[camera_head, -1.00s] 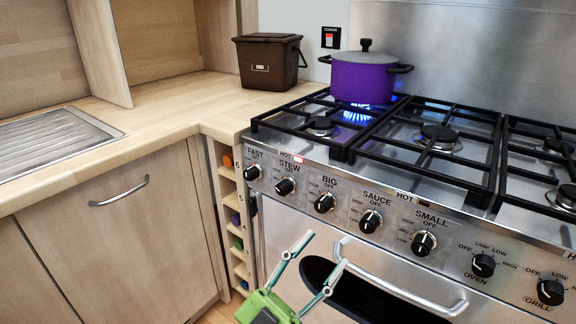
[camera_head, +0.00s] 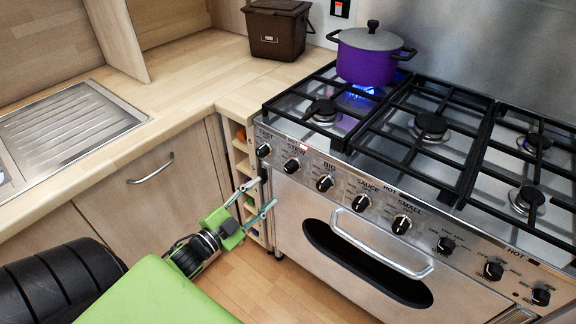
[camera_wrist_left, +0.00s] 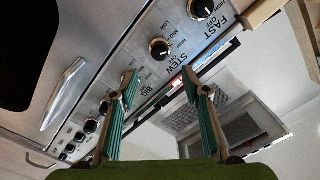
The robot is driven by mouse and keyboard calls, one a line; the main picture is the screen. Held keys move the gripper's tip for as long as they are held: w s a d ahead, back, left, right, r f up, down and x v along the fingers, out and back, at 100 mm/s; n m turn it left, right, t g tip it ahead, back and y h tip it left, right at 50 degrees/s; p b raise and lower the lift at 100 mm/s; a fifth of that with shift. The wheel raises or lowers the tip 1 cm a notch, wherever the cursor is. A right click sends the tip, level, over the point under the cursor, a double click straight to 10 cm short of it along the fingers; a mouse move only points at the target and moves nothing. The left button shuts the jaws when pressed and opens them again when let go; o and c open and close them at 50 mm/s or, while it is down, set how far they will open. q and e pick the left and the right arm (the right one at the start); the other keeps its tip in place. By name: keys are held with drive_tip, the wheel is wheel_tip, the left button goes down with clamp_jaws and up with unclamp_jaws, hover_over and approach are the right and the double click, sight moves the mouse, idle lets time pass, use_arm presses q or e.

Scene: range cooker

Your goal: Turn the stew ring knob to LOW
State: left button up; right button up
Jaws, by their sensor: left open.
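The stew ring knob (camera_head: 291,165) is a black round knob with a pale mark, second from the left on the steel panel. It also shows in the left wrist view (camera_wrist_left: 160,48), above the STEW label. Its exact setting is too small to read. My left gripper (camera_head: 266,191) has green pads and is open and empty. It is below and slightly left of the stew knob, apart from it. In the left wrist view the open fingertips (camera_wrist_left: 160,80) point up towards the stew knob, which lies between them in the picture. My right gripper is not in view.
The fast knob (camera_head: 264,150) is left of the stew knob and the big knob (camera_head: 325,183) is right. A purple pot (camera_head: 367,58) stands over a blue flame at the back. The oven handle (camera_head: 380,247) sticks out below the panel. Floor (camera_head: 275,285) is clear.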

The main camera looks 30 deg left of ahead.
sight(287, 171)
use_arm(q)
drive_tip(key=w, duration=0.8)
drive_tip(key=w+d, duration=0.1)
drive_tip(key=w, duration=0.3)
drive_tip(key=shift+w, duration=0.2)
drive_tip(key=c, duration=1.1)
